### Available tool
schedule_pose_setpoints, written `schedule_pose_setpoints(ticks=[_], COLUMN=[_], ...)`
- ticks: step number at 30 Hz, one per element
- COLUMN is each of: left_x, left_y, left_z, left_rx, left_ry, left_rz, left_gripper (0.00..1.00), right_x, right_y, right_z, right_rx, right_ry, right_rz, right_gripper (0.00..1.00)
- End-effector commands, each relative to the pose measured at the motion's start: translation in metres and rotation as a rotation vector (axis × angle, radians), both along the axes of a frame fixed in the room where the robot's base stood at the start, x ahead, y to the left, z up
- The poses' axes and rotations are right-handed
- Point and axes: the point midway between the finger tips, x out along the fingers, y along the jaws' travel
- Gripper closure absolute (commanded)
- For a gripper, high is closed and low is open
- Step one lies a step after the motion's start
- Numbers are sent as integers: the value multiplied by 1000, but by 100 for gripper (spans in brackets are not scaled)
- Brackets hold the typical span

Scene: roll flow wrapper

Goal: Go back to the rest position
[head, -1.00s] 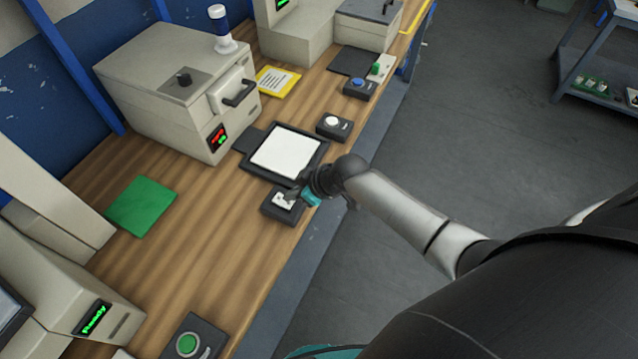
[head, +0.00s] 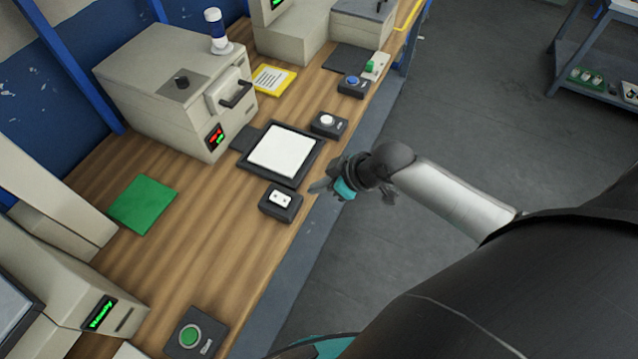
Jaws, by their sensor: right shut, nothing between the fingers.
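My right gripper (head: 322,187) is shut and empty. It shows in the head view at the front edge of the wooden bench (head: 225,245), to the right of a small black switch box with a white rocker (head: 281,199). The gripper is apart from the switch box. My right arm reaches in from the lower right. My left gripper is not in view.
A black-framed white pad (head: 283,152) lies behind the switch box. A white-button box (head: 328,124), a beige machine (head: 170,95), a green cloth-like square (head: 143,204) and a green-button box (head: 190,337) are also on the bench.

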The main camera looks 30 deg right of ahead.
Motion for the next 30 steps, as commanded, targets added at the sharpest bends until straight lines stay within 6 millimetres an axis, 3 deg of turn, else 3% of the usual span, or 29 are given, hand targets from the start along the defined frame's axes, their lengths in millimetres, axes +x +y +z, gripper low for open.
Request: schedule_pose_setpoints(ticks=[17,20,23,26,30], left_x=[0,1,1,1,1], left_y=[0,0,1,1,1], left_z=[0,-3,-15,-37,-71], left_rx=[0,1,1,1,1], left_ry=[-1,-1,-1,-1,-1], left_rz=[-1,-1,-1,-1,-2], left_gripper=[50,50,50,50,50], right_x=[-1,-1,-3,-10,-36], right_y=[-1,-3,-11,-27,-50], right_z=[1,-5,-36,-92,-189], right_rx=[0,-2,-11,-30,-76], right_ry=[-2,3,22,56,124], right_rz=[0,-10,-56,-143,-275], right_gripper=[100,100,100,100,100])
